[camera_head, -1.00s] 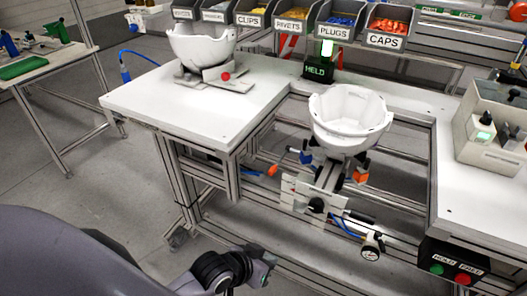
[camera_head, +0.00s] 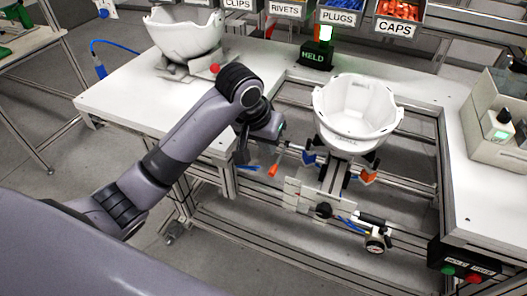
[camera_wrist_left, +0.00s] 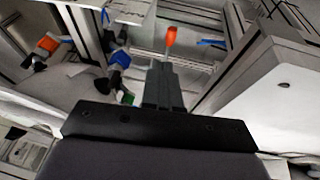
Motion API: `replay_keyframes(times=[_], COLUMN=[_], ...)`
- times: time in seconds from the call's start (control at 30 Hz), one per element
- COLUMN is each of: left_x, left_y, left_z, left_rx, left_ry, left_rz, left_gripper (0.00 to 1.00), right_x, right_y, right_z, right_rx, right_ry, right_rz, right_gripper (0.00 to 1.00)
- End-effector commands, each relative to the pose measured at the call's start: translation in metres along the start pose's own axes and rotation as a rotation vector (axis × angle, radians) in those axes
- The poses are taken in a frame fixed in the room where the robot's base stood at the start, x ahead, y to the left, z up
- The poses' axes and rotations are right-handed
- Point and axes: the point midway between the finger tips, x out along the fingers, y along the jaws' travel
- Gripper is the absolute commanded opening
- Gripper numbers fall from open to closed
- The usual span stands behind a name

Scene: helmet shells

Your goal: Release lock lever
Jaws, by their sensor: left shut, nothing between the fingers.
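A lever with an orange-red grip (camera_head: 273,170) sticks out to the left of the clamp fixture (camera_head: 320,195), below the white helmet shell (camera_head: 355,130). In the left wrist view, the orange grip (camera_wrist_left: 171,37) stands just beyond the tips of my shut, empty fingers (camera_wrist_left: 161,66). I cannot tell how far apart they are in depth. My right gripper is not in view.
A green-lit box (camera_head: 316,55) reads HELD. A second white shell (camera_head: 185,35) rests on a stand on the left white tabletop (camera_head: 130,105). A button box (camera_head: 465,263) is at lower right. Metal frame rails run around the fixture, with open space below.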

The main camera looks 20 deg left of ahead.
Motion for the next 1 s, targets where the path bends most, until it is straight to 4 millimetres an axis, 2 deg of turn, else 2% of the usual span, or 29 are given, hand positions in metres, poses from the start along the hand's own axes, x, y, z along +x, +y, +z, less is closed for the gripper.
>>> replay_keyframes(times=[0.03,0.2,0.63,0.83,1.0], left_x=[-0.011,-0.03,-0.033,-0.017,0.016], left_y=[-0.001,-0.005,-0.006,-0.007,-0.009], left_z=[-0.006,-0.013,-0.013,-0.012,-0.01], left_rx=[0.0,-0.009,-0.012,-0.012,-0.013], left_ry=[-0.009,-0.038,-0.046,-0.049,-0.051], left_rz=[-0.016,-0.051,-0.058,-0.059,-0.059], left_gripper=[0.0,0.0,0.0,0.0,0.0], right_x=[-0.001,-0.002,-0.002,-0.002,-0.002], right_y=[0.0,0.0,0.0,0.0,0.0], right_z=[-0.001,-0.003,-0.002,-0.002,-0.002], right_rx=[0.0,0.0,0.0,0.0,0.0], right_ry=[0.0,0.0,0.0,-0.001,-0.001], right_rz=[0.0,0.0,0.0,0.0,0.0], right_gripper=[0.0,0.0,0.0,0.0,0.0])
